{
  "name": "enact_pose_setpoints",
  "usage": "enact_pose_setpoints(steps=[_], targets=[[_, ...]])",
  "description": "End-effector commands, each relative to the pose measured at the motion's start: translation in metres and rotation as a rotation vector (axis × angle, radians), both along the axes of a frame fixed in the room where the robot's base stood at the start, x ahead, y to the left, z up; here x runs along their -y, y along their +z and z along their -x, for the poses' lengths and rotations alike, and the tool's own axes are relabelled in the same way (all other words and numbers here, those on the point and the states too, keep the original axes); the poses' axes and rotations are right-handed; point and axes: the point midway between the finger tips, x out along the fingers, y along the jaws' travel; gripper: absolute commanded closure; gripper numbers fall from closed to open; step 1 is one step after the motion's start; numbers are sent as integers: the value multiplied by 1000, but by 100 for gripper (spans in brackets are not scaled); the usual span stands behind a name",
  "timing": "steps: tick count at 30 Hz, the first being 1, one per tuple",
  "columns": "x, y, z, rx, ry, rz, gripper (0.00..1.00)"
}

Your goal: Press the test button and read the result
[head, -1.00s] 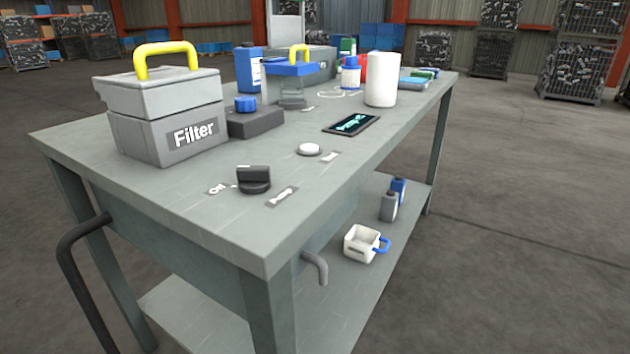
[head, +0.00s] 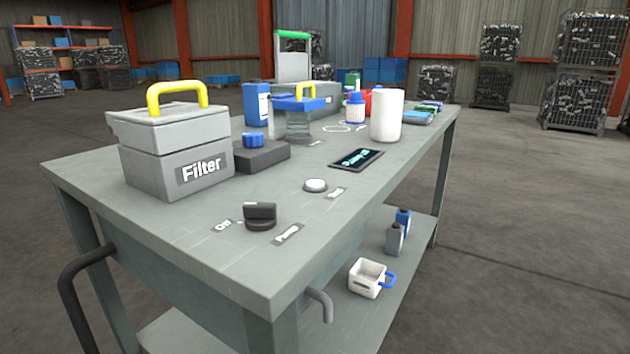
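In the head view, a round white button (head: 315,185) sits on the grey workbench top (head: 330,225), with a small label (head: 336,193) beside it. Behind it lies a flat dark display (head: 357,158) with cyan content too small to read. A black rotary knob (head: 260,216) sits nearer the front, between an "Off" label (head: 223,226) and another label (head: 288,234). Nothing touches the button or knob. My gripper is not in view.
A grey Filter box (head: 160,135) with a yellow handle stands at the left of the bench. A white cylinder (head: 387,115), bottles and a clear blue-lidded container (head: 298,118) stand behind.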

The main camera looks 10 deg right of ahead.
Motion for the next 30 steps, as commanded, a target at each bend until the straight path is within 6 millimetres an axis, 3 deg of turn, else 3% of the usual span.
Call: enact_pose_setpoints(steps=[2,20,30], targets=[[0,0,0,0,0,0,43],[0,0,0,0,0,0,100],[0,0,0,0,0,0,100]])
